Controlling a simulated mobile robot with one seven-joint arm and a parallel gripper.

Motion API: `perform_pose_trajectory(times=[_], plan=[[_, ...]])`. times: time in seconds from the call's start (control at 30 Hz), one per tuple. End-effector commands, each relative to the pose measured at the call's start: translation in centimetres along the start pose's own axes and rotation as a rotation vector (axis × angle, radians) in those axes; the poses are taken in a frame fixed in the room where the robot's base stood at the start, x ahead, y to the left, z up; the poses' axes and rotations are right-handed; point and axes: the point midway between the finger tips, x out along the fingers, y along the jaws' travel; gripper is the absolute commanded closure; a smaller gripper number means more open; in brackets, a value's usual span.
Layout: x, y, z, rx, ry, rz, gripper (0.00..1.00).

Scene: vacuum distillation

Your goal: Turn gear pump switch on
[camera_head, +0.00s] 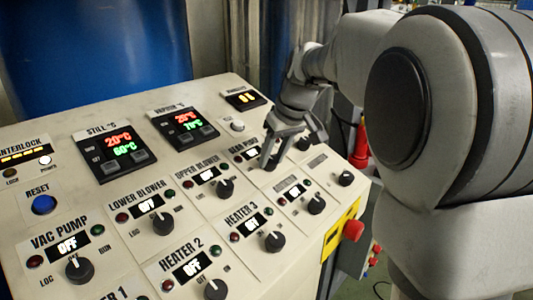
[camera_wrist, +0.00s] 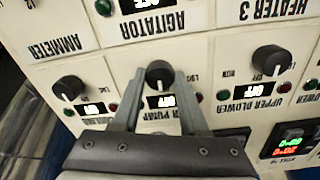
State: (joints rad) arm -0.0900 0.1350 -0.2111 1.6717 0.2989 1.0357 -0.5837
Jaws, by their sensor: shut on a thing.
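The gear pump switch is a black round knob (camera_wrist: 159,72) on the slanted cream control panel (camera_head: 60,215). In the wrist view it sits between the two fingertips of my gripper (camera_wrist: 160,80), one finger on each side, and the gripper is shut on it. In the head view my gripper (camera_head: 271,158) reaches down over the gear pump section and hides most of the knob. The gear pump display (camera_wrist: 161,101) is lit and appears upside down in the wrist view, seeming to read OFF. The fingers partly cover the gear pump label.
The upper blower knob (camera_head: 225,187) and the heater 3 knob (camera_head: 275,241) are close by. A red emergency button (camera_head: 353,229) sticks out at the panel's right side. A blue drum (camera_head: 95,45) stands behind.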

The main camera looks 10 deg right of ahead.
Motion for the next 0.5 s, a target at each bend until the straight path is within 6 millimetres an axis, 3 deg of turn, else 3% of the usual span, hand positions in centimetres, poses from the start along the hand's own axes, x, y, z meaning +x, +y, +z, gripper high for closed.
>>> perform_pose_trajectory(times=[0.5], plan=[[-0.26,0.07,-0.15,0.427,-0.016,0.011,1.0]])
